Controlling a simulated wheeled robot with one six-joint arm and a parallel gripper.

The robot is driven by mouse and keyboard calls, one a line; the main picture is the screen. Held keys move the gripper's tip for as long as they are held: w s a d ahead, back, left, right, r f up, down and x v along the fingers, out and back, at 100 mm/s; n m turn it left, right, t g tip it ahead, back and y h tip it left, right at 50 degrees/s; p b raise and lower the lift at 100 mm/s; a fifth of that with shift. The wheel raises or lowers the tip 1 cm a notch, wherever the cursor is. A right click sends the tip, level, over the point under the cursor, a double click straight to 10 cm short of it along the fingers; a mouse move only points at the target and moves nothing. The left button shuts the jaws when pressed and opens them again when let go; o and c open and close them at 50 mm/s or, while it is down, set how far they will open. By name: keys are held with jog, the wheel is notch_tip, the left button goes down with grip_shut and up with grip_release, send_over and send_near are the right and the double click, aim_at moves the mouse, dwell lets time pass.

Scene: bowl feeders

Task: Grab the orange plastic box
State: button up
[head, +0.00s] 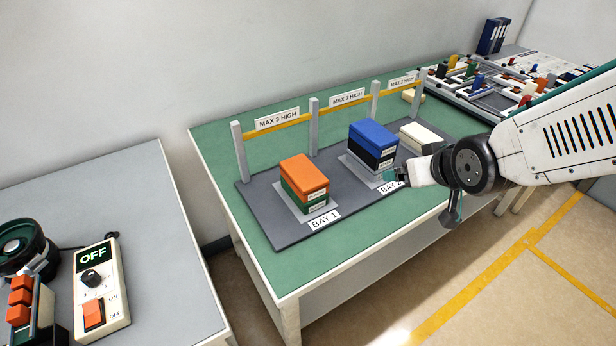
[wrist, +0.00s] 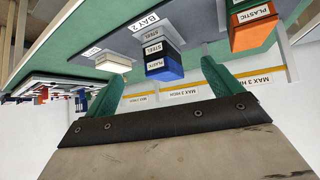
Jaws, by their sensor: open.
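The orange plastic box (head: 297,170) lies on top of a green box (head: 291,203) in Bay 1, on the grey mat (head: 277,231). In the wrist view, which is upside down, the orange box (wrist: 254,38) is at the upper right, outside the fingers. My gripper (head: 390,182) is open and empty, to the right of the orange box and near the front of Bay 2. In the wrist view my gripper (wrist: 163,72) shows two green fingers spread apart, with the Bay 2 stack beyond them. The gripper does not touch the orange box.
A blue box (head: 373,133) sits on a dark box in Bay 2, close to my gripper. A cream box (head: 424,138) is in Bay 3. Grey posts with a yellow rail (head: 292,130) stand behind the bays. A switch box (head: 103,290) is on the left table.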

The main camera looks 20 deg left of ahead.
jog(key=a+f+n+y, duration=0.25)
jog(key=a+f, duration=0.25)
jog(key=a, duration=0.5)
jog(key=n+y, duration=0.1)
jog(key=y, duration=0.3)
send_near(312, 181)
jog(key=shift+t, duration=0.4)
jog(key=x, duration=0.4)
jog(key=shift+s+f, duration=0.15)
jog(key=shift+f, duration=0.3)
jog(key=shift+a+f, duration=0.1)
jog(key=shift+a, duration=0.25)
jog(key=x, duration=0.7)
jog(key=shift+w+a, duration=0.1)
jog(key=shift+w, duration=0.15)
jog(key=c, duration=1.2)
